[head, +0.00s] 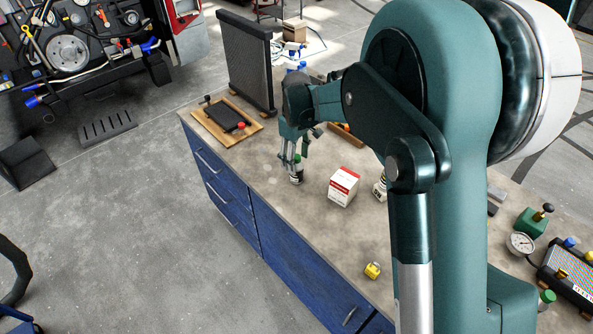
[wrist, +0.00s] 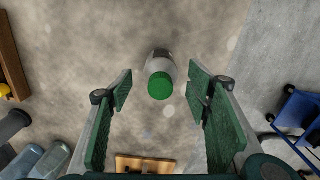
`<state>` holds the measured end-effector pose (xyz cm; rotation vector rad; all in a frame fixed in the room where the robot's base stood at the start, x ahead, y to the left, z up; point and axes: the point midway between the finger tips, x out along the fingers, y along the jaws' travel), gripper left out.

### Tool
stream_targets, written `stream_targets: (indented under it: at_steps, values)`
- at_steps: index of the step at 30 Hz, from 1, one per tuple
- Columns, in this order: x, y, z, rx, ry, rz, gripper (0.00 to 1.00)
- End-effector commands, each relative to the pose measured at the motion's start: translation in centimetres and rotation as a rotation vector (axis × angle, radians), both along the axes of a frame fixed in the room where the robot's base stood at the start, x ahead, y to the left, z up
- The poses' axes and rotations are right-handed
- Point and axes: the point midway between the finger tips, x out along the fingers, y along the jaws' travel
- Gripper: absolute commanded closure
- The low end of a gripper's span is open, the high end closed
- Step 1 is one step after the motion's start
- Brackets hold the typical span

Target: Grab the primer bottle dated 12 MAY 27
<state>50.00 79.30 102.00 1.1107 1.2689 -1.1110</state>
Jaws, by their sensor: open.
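My gripper (head: 291,163) is open, pointing down over the blue workbench's top. A small bottle (head: 297,175) with a dark label stands just under it. In the wrist view this bottle (wrist: 160,62) has a green cap and a pale body, and it lies between the lines of the two spread green finger pads, apart from both. I cannot read a date on it. A second bottle (head: 379,190) with a white label stands to the right, partly hidden behind my arm. I cannot read its date either.
A white and red box (head: 342,188) stands between the two bottles. A small yellow item (head: 373,270) lies near the front edge. A wooden board with a dark plate (head: 227,118) and an upright dark panel (head: 246,65) are at the far end. A gauge (head: 520,244) is at right.

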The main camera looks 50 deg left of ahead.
Motion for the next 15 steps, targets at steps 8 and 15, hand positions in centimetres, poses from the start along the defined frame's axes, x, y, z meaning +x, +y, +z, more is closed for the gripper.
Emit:
stream_targets:
  at_steps: [8, 15]
  values:
    - [0.0, -0.01, -0.23, 0.0, 0.0, 0.0, 0.51]
    - [0.01, -0.05, -0.93, 0.0, 0.0, 0.0, 0.51]
